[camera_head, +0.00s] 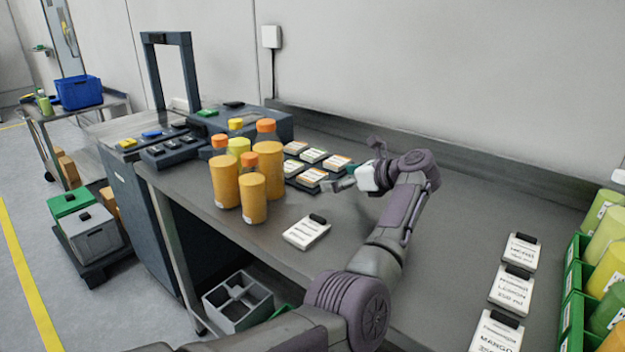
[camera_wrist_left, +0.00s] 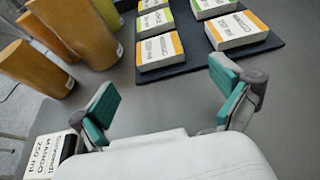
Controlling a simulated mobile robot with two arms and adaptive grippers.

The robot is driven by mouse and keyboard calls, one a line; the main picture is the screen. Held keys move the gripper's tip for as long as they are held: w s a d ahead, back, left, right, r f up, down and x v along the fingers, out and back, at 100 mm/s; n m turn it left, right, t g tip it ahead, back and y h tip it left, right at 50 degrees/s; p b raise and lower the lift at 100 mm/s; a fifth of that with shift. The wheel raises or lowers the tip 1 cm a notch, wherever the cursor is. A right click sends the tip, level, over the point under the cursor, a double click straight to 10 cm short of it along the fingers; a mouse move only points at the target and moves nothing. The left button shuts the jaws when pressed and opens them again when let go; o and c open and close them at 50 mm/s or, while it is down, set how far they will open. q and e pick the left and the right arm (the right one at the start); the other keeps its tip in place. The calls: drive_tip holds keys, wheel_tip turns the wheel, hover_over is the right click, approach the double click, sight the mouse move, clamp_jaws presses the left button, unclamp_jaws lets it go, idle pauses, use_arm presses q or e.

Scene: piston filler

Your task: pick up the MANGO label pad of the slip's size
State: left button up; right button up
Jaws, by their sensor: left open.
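Several label pads lie in rows on a dark tray (camera_wrist_left: 194,46). In the left wrist view, the two nearest pads, a left one (camera_wrist_left: 160,51) and a right one (camera_wrist_left: 236,31), have orange bands. Pads behind them, such as this one (camera_wrist_left: 154,22), have green bands. Their print is too small to read. A white slip (camera_head: 307,232) with a black clip lies on the table before the bottles; in the left wrist view the slip (camera_wrist_left: 42,156) reads MANGO 250 ml. My left gripper (camera_head: 358,166) is open and empty, just right of the tray, its fingers (camera_wrist_left: 168,97) short of the nearest pads.
Orange and yellow bottles (camera_head: 253,198) stand close left of the tray. Three clipped cards, one reading MANGO (camera_head: 497,334), lie at the right by a green crate (camera_head: 570,290) of bottles. The table between them and my arm is clear.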

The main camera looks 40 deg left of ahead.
sight(320, 177)
use_arm(q)
drive_tip(key=x, duration=0.6)
drive_tip(key=shift+r, duration=0.15)
drive_tip(key=c, duration=1.2)
